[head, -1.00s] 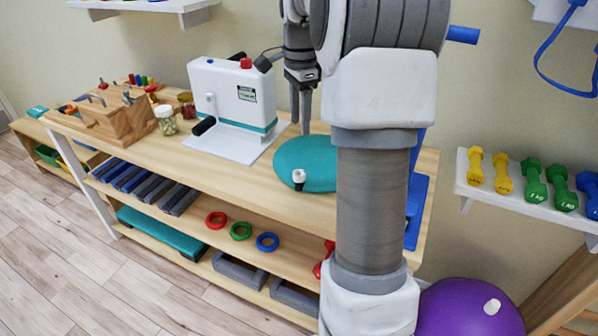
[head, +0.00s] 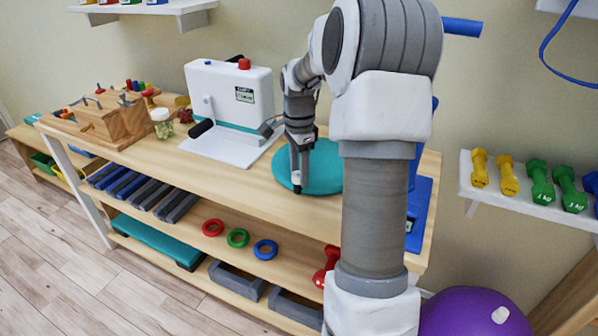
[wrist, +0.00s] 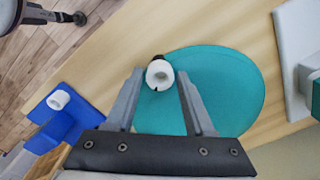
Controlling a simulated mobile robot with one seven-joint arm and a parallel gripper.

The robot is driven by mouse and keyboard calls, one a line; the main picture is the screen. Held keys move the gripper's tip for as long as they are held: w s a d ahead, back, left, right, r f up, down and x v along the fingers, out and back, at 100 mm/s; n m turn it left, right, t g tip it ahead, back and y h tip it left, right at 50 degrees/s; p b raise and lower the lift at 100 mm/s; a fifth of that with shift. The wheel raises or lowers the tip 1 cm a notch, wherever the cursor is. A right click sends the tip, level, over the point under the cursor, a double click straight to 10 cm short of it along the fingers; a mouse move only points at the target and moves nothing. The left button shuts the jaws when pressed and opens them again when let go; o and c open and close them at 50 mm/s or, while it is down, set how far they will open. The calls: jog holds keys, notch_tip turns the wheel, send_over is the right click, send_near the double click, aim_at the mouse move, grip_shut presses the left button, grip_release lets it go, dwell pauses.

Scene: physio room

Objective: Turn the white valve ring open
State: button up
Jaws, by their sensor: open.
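The white valve ring (wrist: 159,75) sits at the edge of a teal air cushion (wrist: 225,90) on the wooden table, with a dark piece beside it. In the wrist view my gripper (wrist: 161,72) is open, with one finger on each side of the ring; whether either finger touches it I cannot tell. In the head view my gripper (head: 298,186) points down at the front edge of the cushion (head: 322,165), and its fingers hide most or all of the ring.
A white machine (head: 235,105) stands left of the cushion, with a jar (head: 162,124) and wooden block (head: 112,122) beyond. A blue item (wrist: 75,110) with a white cap is at the other side. A purple ball (head: 470,315) is below right.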

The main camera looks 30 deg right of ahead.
grip_shut()
jog(key=shift+r+p, duration=0.1)
jog(key=shift+p, duration=0.2)
jog(key=n+p, duration=0.2)
jog(key=n, duration=0.2)
jog(key=shift+r+p, duration=0.1)
jog(key=shift+p, duration=0.3)
jog(key=n+p, duration=0.2)
jog(key=n, duration=0.2)
jog(key=shift+n+p, duration=0.3)
jog(key=shift+n, duration=0.1)
jog(key=shift+f+n, duration=0.2)
jog(key=shift+n, duration=0.1)
grip_release()
